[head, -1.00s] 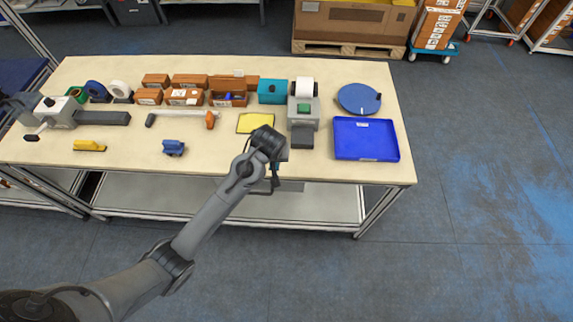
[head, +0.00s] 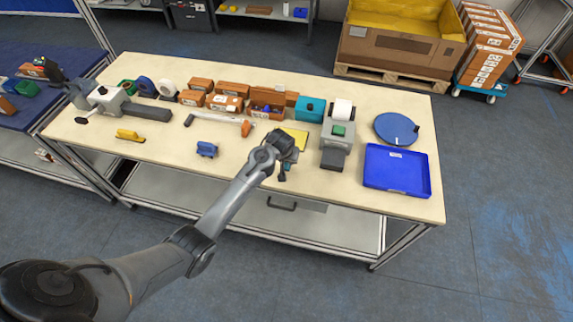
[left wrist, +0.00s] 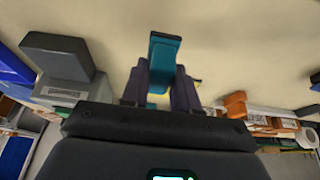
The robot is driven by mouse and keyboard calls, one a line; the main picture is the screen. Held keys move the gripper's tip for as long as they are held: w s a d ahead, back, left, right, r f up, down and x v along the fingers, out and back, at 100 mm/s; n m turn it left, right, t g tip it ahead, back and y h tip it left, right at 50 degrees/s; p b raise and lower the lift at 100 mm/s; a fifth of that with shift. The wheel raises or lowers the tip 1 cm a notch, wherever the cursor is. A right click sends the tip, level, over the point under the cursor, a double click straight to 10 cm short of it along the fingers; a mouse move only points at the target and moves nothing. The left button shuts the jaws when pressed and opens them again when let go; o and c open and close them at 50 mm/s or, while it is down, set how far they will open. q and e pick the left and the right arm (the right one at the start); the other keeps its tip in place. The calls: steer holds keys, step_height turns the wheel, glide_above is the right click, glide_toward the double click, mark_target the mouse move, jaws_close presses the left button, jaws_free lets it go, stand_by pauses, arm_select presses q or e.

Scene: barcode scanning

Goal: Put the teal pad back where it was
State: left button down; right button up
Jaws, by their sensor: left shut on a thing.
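My left gripper (head: 283,172) is over the front edge of the table, just in front of the yellow sheet (head: 299,137). In the left wrist view its two dark fingers (left wrist: 160,88) are shut on a teal pad (left wrist: 164,62), which sticks out beyond the fingertips. In the head view the arm hides the held pad. Whether the pad touches the tabletop, I cannot tell. My right gripper is not in view.
A grey label printer (head: 337,140) and a blue tray (head: 397,171) stand to the right. A teal box (head: 310,110) and several brown boxes (head: 227,103) line the back. A small blue item (head: 207,149) lies to the left. Bare tabletop (head: 172,150) lies around it.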

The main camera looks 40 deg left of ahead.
mark_target(286, 165)
arm_select(q)
step_height(286, 165, down, 4)
steer(key=shift+r, duration=0.15)
stand_by(0.3)
steer(key=shift+f, duration=0.2)
steer(key=c, duration=0.8)
jaws_free()
steer(key=shift+c, duration=0.2)
steer(key=shift+r, duration=0.1)
